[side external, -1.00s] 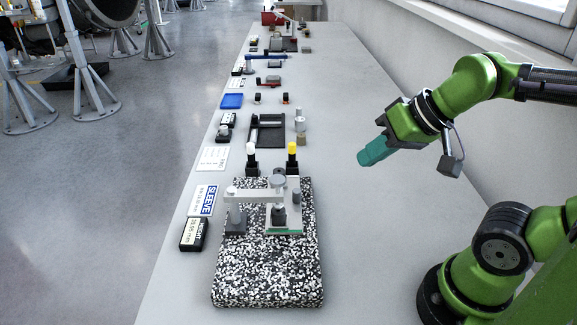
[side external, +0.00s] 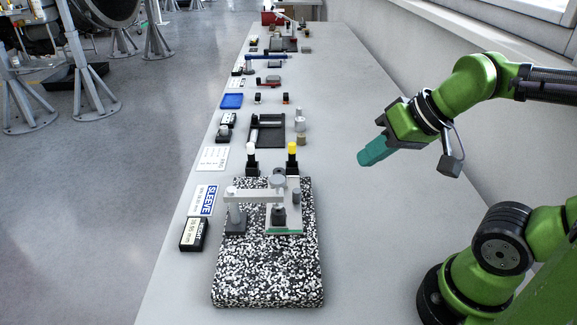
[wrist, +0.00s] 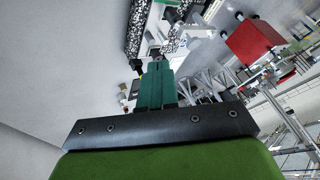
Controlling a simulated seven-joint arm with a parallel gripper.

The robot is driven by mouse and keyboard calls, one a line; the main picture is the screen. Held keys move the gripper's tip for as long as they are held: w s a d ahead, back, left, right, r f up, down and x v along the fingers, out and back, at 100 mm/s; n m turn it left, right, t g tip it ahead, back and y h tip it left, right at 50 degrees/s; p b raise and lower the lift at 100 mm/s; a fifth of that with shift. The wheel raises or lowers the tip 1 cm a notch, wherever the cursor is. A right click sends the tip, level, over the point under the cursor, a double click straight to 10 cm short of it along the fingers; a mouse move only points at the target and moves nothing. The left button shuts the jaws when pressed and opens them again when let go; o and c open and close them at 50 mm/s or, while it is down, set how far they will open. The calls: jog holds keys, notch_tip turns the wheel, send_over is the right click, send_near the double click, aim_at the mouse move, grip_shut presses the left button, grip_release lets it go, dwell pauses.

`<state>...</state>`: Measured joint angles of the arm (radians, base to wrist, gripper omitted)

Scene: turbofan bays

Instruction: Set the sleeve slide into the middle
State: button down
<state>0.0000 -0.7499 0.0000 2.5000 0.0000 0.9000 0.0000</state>
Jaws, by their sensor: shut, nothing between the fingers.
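A speckled black-and-white block (side external: 268,270) stands at the front of the bench and carries a sleeve fixture. A grey bar (side external: 252,195) spans from a dark-footed post (side external: 236,217) on the left to a light plate with a green edge (side external: 290,222) on the right. A round grey knob sits at the bar's right end. Which part is the slide, and its exact position, I cannot tell. My gripper (side external: 366,158), with teal fingers, is shut and empty, raised to the right of the block and apart from it. Its fingers also show in the wrist view (wrist: 157,68).
A blue-and-white SLEEVE card (side external: 206,201) and a black box (side external: 194,234) lie left of the block. A white-topped post (side external: 252,155) and a yellow-topped post (side external: 292,155) stand behind it. More fixtures line the bench further back. The bench right of the block is clear.

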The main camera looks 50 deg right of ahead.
dwell(0.4)
jog(key=c, duration=1.6)
grip_release()
jog(key=shift+f, duration=0.1)
jog(key=o, duration=0.6)
jog(key=w+g, duration=0.1)
jog(key=w+f, duration=0.1)
jog(key=w, duration=0.1)
jog(key=shift+w+a+f+g, duration=0.1)
jog(key=shift+w+a+g, duration=0.1)
jog(key=shift+w+g, duration=0.15)
jog(key=shift+o, duration=0.2)
jog(key=m+g+h, duration=0.2)
jog(key=m+g, duration=0.4)
jog(key=m, duration=0.8)
send_over(297, 190)
jog(key=shift+t, duration=0.25)
notch_tip(297, 190, down, 17)
jog(key=shift+f, duration=0.15)
jog(key=shift+c, duration=0.3)
grip_shut()
